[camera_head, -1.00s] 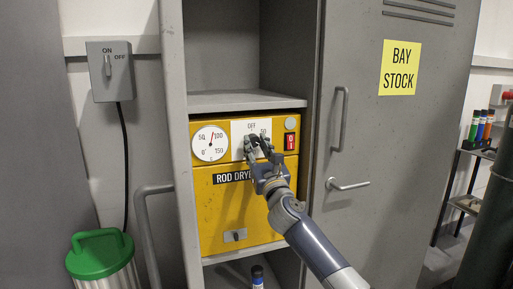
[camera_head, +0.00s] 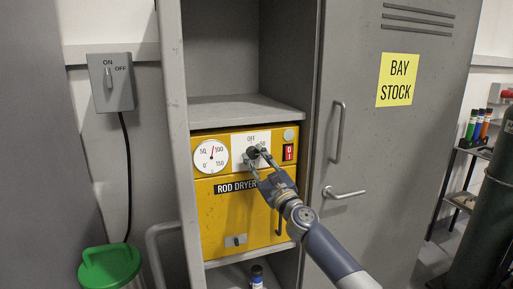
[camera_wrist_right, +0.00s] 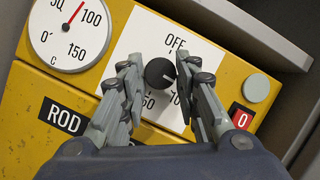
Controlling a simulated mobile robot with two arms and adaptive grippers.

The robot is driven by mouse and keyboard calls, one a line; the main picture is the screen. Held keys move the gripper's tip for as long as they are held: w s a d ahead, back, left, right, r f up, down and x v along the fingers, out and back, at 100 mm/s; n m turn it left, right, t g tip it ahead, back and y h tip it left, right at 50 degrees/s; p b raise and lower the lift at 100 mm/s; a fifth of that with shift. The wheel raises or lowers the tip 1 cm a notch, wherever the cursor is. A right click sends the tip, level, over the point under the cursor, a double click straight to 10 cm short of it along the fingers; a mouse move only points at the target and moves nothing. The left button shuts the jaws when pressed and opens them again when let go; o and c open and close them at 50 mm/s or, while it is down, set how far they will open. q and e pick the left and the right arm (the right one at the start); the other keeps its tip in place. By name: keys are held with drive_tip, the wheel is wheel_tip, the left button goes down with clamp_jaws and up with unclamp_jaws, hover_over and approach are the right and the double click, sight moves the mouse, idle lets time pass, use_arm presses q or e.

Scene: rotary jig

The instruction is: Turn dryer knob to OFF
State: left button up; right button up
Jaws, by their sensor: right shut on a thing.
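The yellow rod dryer (camera_head: 215,218) stands on a shelf in the open grey locker. Its round black knob (camera_wrist_right: 160,73) sits on a white dial plate (camera_wrist_right: 135,45) marked OFF, with numbers below. A small light mark on the knob faces the lower right in the right wrist view, away from the OFF label. My right gripper (camera_wrist_right: 163,85) has its fingers on either side of the knob and is shut on it. In the head view, the right gripper (camera_head: 260,163) partly covers the dial. My left gripper is not in view.
A round gauge (camera_head: 211,157) is left of the dial and a red switch (camera_head: 289,152) is right of it. The locker door (camera_head: 385,150) stands open at right. A wall ON/OFF switch (camera_head: 109,83) and green-lidded bin (camera_head: 108,268) are at left.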

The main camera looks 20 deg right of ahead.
drive_tip(key=n+p, duration=0.1)
drive_tip(key=n+g+y+p, duration=0.1)
drive_tip(key=n, duration=0.1)
drive_tip(key=n+y+p, duration=0.1)
drive_tip(key=n, duration=0.1)
drive_tip(key=shift+d+r+g, duration=0.2)
drive_tip(key=shift+r+g, duration=0.05)
drive_tip(key=shift+g, duration=0.05)
drive_tip(key=n+g+p, duration=0.1)
drive_tip(key=n, duration=0.1)
drive_tip(key=n+y+p, duration=0.1)
drive_tip(key=n+p, duration=0.1)
drive_tip(key=n, duration=0.1)
drive_tip(key=shift+d+r+n+g, duration=0.1)
drive_tip(key=shift+n+g, duration=0.2)
drive_tip(key=shift+g, duration=0.1)
drive_tip(key=n+g+p, duration=0.1)
drive_tip(key=n, duration=0.1)
drive_tip(key=n+g+p, duration=0.1)
drive_tip(key=n+p, duration=0.1)
drive_tip(key=n, duration=0.1)
drive_tip(key=shift+r, duration=0.2)
drive_tip(key=n+g+p, duration=0.1)
drive_tip(key=n+p, duration=0.1)
drive_tip(key=n, duration=0.1)
drive_tip(key=shift+r+n+h+p, duration=0.1)
drive_tip(key=shift+n+h+p, duration=0.2)
drive_tip(key=shift+h+p, duration=0.1)
drive_tip(key=shift+n+g+p, duration=0.3)
drive_tip(key=shift+n, duration=0.1)
